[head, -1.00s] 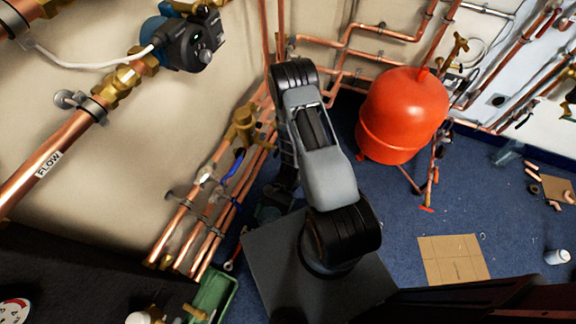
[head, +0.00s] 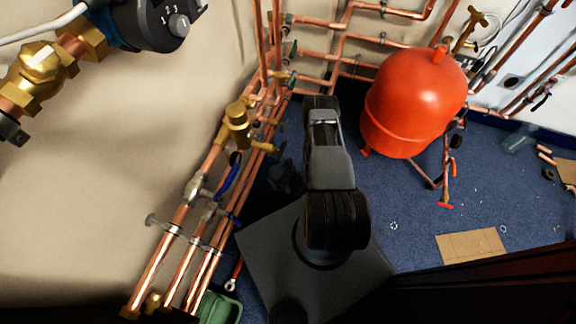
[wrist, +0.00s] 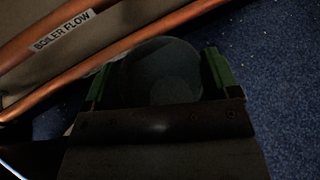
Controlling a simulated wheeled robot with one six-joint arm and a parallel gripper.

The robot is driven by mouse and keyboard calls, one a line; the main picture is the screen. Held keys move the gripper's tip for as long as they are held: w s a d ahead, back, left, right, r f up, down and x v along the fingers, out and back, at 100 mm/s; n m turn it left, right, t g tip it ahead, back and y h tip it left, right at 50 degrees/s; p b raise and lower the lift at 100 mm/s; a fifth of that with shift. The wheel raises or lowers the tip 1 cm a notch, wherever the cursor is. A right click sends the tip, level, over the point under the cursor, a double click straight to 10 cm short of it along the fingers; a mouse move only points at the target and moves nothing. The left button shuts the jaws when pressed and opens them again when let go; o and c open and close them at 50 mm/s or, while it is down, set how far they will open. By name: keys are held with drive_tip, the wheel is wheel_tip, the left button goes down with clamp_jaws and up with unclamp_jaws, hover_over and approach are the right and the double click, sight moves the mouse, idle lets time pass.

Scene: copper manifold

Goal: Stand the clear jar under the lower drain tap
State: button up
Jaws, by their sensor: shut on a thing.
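In the wrist view my gripper (wrist: 158,78) has its two green fingertips on either side of a round, dim, see-through thing, which looks like the clear jar (wrist: 165,68). It is held between the jaws with its round outline facing the camera. In the head view my grey and black arm hides most of the gripper and the jar. A small red-handled fitting (head: 235,275) sits low by the copper pipes, and another red-handled valve (head: 445,205) hangs below the red vessel. I cannot tell which is the lower drain tap.
Copper pipes (head: 175,235) run along the wall at left; one beside the gripper is labelled BOILER FLOW (wrist: 62,32). A red vessel (head: 415,100) stands at upper right. Cardboard (head: 472,246) lies on the blue floor. A green tray (head: 220,308) is at lower left. Floor right of my arm is mostly clear.

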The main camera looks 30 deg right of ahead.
drive_tip(key=w+d+f+b, duration=0.6)
drive_tip(key=w+f+b, duration=0.3)
drive_tip(key=w+f, duration=0.3)
drive_tip(key=shift+w+f, duration=0.3)
drive_tip(key=shift+f, duration=0.25)
drive_tip(key=shift+f, duration=0.15)
drive_tip(key=o, duration=1.1)
